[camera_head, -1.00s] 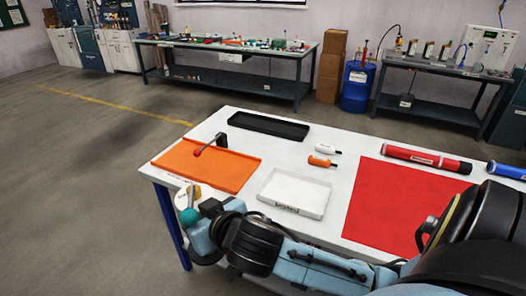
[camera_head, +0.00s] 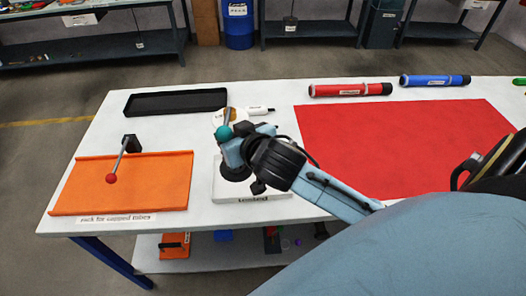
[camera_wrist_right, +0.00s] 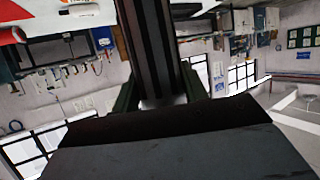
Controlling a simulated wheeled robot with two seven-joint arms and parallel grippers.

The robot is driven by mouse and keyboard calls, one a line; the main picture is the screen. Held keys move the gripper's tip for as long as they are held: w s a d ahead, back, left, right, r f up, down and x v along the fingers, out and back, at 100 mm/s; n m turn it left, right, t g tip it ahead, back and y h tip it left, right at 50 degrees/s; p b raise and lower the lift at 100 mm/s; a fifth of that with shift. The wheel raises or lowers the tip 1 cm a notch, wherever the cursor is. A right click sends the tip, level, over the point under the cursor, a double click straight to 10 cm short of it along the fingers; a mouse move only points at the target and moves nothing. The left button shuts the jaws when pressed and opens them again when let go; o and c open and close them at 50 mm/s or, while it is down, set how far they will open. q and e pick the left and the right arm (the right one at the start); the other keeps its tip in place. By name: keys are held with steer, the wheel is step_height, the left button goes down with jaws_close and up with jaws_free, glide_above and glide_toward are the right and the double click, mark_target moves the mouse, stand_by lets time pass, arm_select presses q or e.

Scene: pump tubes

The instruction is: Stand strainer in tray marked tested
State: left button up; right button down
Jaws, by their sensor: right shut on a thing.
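The gripper hides the rest, and I cannot tell whether the piece touches the tray. The wrist view is mostly filled by dark gripper parts. My left gripper is not in view.
An orange rack board (camera_head: 150,180) with a red-knobbed lever (camera_head: 112,178) lies left of the tray. A black tray (camera_head: 175,102) is behind. A red mat (camera_head: 400,140) lies right, with red (camera_head: 350,90) and blue (camera_head: 435,80) tubes behind it. A white marker-like item (camera_head: 260,110) is beyond the gripper.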

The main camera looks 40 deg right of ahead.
steer(key=w+d+f+m+h+p, duration=0.1)
steer(key=w+d+p, duration=0.1)
steer(key=d, duration=0.4)
arm_select(q)
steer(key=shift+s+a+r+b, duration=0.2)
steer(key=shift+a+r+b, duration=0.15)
steer(key=shift+b, duration=0.75)
arm_select(e)
step_height(320, 180, down, 10)
steer(key=shift+w+r, duration=0.15)
steer(key=shift+w, duration=0.1)
steer(key=shift+f, duration=0.2)
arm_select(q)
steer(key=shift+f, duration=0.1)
arm_select(e)
steer(key=c, duration=0.8)
jaws_free()
steer(key=shift+o, duration=0.2)
